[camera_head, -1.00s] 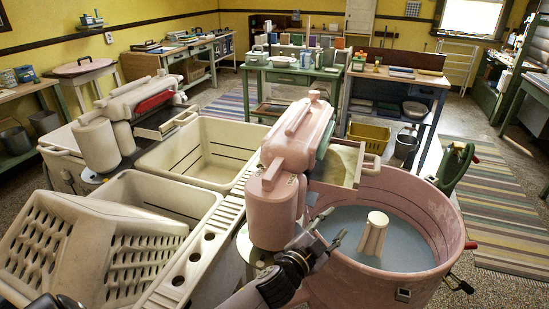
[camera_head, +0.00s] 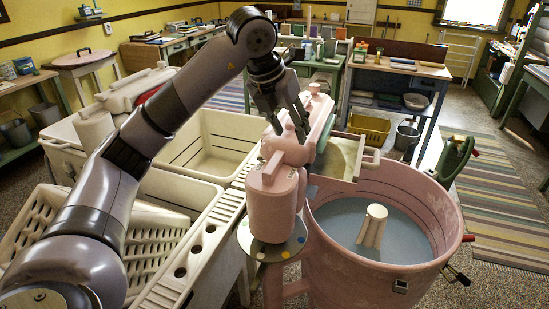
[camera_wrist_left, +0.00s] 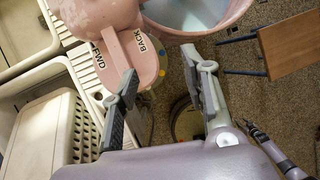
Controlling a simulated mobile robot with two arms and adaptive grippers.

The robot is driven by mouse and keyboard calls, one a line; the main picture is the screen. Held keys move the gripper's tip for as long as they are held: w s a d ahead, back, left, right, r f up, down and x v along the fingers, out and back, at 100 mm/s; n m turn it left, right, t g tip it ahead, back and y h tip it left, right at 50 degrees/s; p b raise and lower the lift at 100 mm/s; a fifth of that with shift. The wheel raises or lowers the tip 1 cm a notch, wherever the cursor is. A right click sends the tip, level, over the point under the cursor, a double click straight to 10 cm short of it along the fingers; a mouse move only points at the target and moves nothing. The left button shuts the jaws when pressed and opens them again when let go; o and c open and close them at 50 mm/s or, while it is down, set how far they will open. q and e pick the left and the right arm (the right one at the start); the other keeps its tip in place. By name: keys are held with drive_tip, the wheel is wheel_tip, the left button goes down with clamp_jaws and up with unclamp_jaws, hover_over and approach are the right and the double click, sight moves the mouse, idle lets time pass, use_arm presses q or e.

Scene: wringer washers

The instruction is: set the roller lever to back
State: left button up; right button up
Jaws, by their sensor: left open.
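The roller lever is a pink bar on the rounded top of the pink wringer housing (camera_head: 272,205). In the left wrist view the lever (camera_wrist_left: 117,48) lies between the FWD and BACK labels, and both labels can be read. My left gripper (camera_head: 290,122) reaches over the pink wringer from the left and points down. In the left wrist view its fingers (camera_wrist_left: 168,90) are spread with nothing between them. The left finger is close to the lever's near end; I cannot tell whether they touch. A dark jointed part (camera_wrist_left: 270,148) at lower right may be my right gripper; its jaws are unclear.
The pink washer tub (camera_head: 445,210) with water stands right of the wringer. Cream twin tubs (camera_head: 205,150) stand at left, with a slotted basket (camera_head: 150,245). A stool (camera_wrist_left: 288,40) is at right in the wrist view. Striped rug floor at right is clear.

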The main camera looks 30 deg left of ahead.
use_arm(q)
drive_tip(key=s+a+r+n+y, duration=0.1)
drive_tip(key=a+r+n+y, duration=0.1)
drive_tip(key=a, duration=0.3)
drive_tip(key=p, duration=0.3)
approach(275, 159)
drive_tip(key=shift+g, duration=0.3)
drive_tip(key=x, duration=0.9)
drive_tip(key=shift+w, duration=0.15)
drive_tip(key=shift+c, duration=0.2)
drive_tip(key=shift+c, duration=1.4)
clamp_jaws()
